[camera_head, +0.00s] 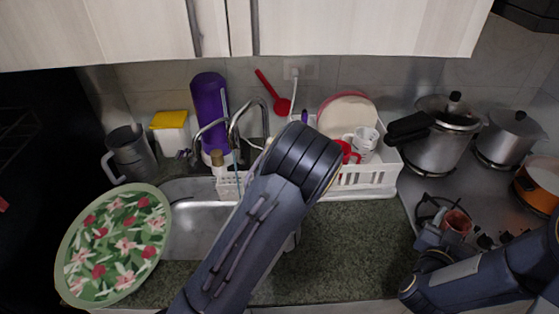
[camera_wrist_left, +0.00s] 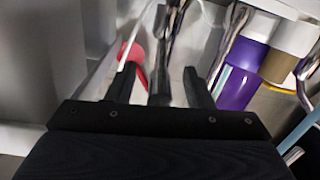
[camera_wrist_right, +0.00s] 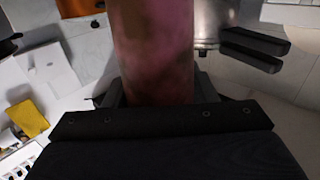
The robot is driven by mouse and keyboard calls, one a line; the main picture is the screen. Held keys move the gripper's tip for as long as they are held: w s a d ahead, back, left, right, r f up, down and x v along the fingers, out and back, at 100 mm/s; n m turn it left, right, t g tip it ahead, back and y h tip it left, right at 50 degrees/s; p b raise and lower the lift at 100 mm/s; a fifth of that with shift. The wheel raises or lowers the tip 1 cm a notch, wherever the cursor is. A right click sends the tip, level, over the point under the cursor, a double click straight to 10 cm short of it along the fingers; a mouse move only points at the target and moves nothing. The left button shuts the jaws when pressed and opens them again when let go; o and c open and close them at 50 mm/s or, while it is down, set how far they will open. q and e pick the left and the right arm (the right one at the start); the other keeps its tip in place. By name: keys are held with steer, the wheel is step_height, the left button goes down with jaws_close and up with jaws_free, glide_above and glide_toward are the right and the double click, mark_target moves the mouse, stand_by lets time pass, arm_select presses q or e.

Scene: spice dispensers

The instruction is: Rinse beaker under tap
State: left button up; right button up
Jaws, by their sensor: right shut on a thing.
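My right gripper (camera_head: 446,232) is shut on a reddish-brown beaker (camera_head: 457,222) by the front of the stove, at the right. In the right wrist view the beaker (camera_wrist_right: 153,50) stands large and blurred between the fingers. The curved metal tap (camera_head: 234,128) rises behind the steel sink (camera_head: 197,228). My left forearm crosses in front of the sink and hides my left gripper in the head view. In the left wrist view the left gripper (camera_wrist_left: 160,75) has its fingers apart, with a dark metal piece, perhaps part of the tap, between or behind them.
A white dish rack (camera_head: 372,182) stands right of the tap. A pressure cooker (camera_head: 445,140) and pots stand on the stove. A floral tray (camera_head: 115,245) leans at the sink's left, near a grey jug (camera_head: 130,155). The counter (camera_head: 365,245) before the rack is clear.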

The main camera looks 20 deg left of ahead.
step_height(320, 180, down, 3)
steer(key=b, duration=0.2)
steer(key=shift+r+b, duration=0.1)
steer(key=shift+b, duration=0.3)
arm_select(q)
steer(key=v, duration=1.2)
steer(key=shift+s+f, duration=0.1)
steer(key=shift+f, duration=0.05)
